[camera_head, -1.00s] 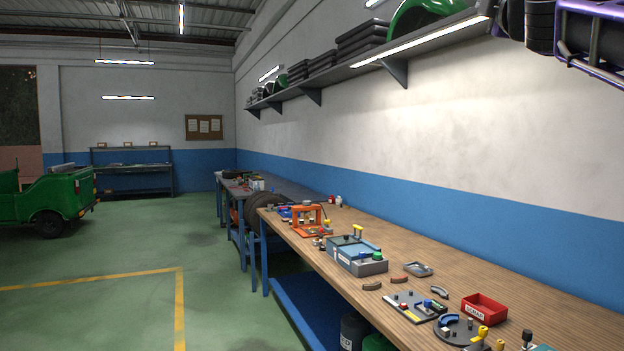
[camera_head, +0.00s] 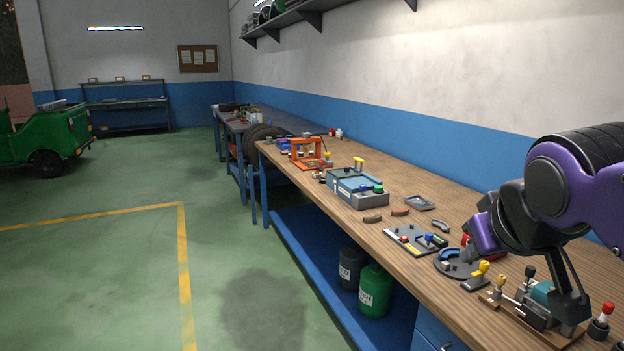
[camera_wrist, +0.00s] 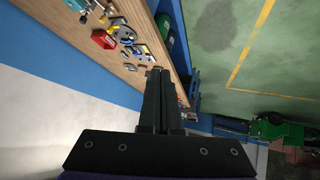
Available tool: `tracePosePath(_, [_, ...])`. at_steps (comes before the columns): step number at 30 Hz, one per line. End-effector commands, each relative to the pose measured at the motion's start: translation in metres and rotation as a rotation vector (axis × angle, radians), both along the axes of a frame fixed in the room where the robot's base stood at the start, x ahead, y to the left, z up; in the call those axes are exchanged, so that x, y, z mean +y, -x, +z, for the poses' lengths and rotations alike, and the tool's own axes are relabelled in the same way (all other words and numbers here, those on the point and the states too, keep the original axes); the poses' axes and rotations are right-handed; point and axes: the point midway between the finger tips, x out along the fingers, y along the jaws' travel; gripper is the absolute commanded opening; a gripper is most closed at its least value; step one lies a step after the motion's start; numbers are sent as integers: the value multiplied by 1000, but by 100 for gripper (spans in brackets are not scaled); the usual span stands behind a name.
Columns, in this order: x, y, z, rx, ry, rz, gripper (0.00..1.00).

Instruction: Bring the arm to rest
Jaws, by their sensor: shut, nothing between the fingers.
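My arm, purple and black, hangs over the near right part of the workbench (camera_head: 445,205) in the head view. In the wrist view my gripper (camera_wrist: 159,72) is shut, its two dark fingers side by side with nothing between them. Bench and floor lie beyond the fingertips, and they appear to touch nothing.
The bench holds a blue-grey box (camera_head: 355,186), an orange frame (camera_head: 306,152), a round dark plate (camera_head: 456,264) and a red tray (camera_wrist: 103,39), mostly hidden behind my arm in the head view. Green floor (camera_head: 120,270) left of the bench is clear; a green vehicle (camera_head: 50,140) stands farther off.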

Motion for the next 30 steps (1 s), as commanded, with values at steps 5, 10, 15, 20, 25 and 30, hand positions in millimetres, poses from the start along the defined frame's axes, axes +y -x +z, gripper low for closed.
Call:
tracePosePath(5, [48,56,-72,196,-114,-22,0])
tracePosePath(10, [72,77,-96,265,-173,-42,0])
tracePosePath(15, [75,79,-99,273,-179,-45,0])
tracePosePath(20, [75,79,-99,273,-179,-45,0])
tracePosePath(25, [75,79,-99,273,-179,-45,0])
tracePosePath(30, [75,79,-99,273,-179,-45,0])
